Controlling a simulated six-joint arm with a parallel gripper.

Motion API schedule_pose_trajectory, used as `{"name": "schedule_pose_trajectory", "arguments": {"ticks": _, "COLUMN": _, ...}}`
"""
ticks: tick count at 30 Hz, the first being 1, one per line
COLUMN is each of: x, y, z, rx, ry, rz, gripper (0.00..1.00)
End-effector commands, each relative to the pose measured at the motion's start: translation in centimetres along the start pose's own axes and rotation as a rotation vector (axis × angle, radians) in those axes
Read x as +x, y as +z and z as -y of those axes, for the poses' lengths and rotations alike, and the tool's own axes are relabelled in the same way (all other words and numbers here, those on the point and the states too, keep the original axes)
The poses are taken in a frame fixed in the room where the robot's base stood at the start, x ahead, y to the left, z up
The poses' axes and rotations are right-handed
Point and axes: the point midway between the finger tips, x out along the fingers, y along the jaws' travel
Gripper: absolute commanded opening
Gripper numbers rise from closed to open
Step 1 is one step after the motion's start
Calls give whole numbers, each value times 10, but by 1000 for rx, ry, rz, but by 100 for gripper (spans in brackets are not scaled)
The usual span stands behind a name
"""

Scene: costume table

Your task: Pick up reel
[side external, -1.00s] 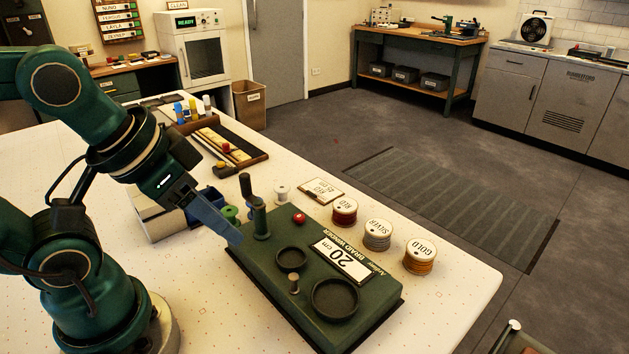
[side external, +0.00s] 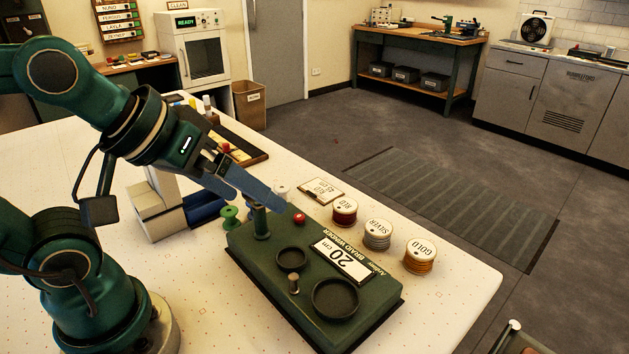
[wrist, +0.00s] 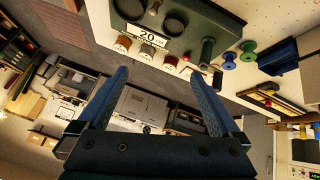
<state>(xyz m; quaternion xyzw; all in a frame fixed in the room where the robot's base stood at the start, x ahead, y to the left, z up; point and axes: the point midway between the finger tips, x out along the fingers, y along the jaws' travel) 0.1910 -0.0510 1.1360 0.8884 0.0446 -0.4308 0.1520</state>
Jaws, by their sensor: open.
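Three labelled reels stand in a row on the white table: a red reel (side external: 345,213), a silver reel (side external: 377,236) and a gold reel (side external: 420,259). In the wrist view the gold reel (wrist: 122,44), silver reel (wrist: 147,51) and red reel (wrist: 170,61) show beyond the fingertips. My gripper (side external: 280,206) is tilted over the back of the winder, apart from the labelled reels. Its fingers (wrist: 158,75) are spread, with nothing held between them.
The dark green braid winder (side external: 270,262) carries an upright post (side external: 261,224), a red button (side external: 299,218) and round recesses. A card (side external: 320,191) lies behind the red reel. A wooden tray (side external: 240,148) is at the back left. The table is clear right of the gold reel.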

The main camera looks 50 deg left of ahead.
Motion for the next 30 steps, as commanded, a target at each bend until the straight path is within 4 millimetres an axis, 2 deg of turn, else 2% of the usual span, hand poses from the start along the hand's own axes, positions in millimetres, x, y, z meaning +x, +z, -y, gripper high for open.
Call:
{"name": "schedule_pose_trajectory", "arguments": {"ticks": 1, "x": -7, "y": -27, "z": -16, "rx": -135, "ry": 70, "rz": -94, "gripper": 100}}
{"name": "schedule_pose_trajectory", "arguments": {"ticks": 3, "x": -18, "y": -68, "z": -37, "rx": -359, "ry": 186, "rz": -200, "gripper": 100}}
{"name": "schedule_pose_trajectory", "arguments": {"ticks": 5, "x": -29, "y": -104, "z": -54, "rx": -561, "ry": 299, "rz": -269, "gripper": 100}}
{"name": "schedule_pose_trajectory", "arguments": {"ticks": 9, "x": -52, "y": -190, "z": -81, "rx": -1068, "ry": 584, "rz": -373, "gripper": 100}}
{"name": "schedule_pose_trajectory", "arguments": {"ticks": 12, "x": -59, "y": -246, "z": -86, "rx": -1451, "ry": 782, "rz": -405, "gripper": 100}}
{"name": "schedule_pose_trajectory", "arguments": {"ticks": 15, "x": -54, "y": -288, "z": -80, "rx": -1805, "ry": 946, "rz": -424, "gripper": 100}}
{"name": "schedule_pose_trajectory", "arguments": {"ticks": 18, "x": -36, "y": -316, "z": -68, "rx": -2128, "ry": 1076, "rz": -447, "gripper": 100}}
{"name": "schedule_pose_trajectory", "arguments": {"ticks": 20, "x": -21, "y": -325, "z": -60, "rx": -2308, "ry": 1140, "rz": -469, "gripper": 100}}
{"name": "schedule_pose_trajectory", "arguments": {"ticks": 22, "x": 1, "y": -330, "z": -50, "rx": -2500, "ry": 1200, "rz": -509, "gripper": 100}}
{"name": "schedule_pose_trajectory", "arguments": {"ticks": 25, "x": 36, "y": -324, "z": -37, "rx": -2742, "ry": 1266, "rz": -595, "gripper": 100}}
{"name": "schedule_pose_trajectory", "arguments": {"ticks": 26, "x": 48, "y": -319, "z": -33, "rx": 2793, "ry": -1276, "rz": 626, "gripper": 100}}
{"name": "schedule_pose_trajectory", "arguments": {"ticks": 30, "x": 101, "y": -285, "z": -20, "rx": 2542, "ry": -1109, "rz": 695, "gripper": 100}}
